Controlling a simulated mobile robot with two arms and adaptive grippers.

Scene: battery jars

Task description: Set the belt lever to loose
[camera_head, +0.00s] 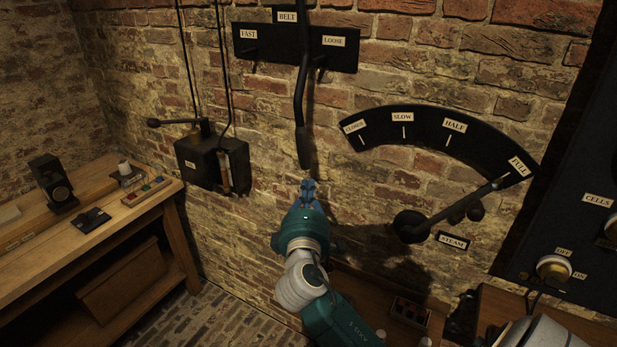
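The belt lever (299,95) is a long dark bar hanging down the brick wall in front of a black plate (268,43). My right gripper (308,186) points up just below the handle's lower end. Whether it touches the handle, and whether its fingers are open, I cannot tell. My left gripper is not in view.
Right of the lever is a steam dial (402,118) with its arm (465,210) towards FULL. A black box (212,160) with a side handle is on the wall to the left. A wooden bench (95,235) stands at far left, a dark panel (570,170) at far right.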

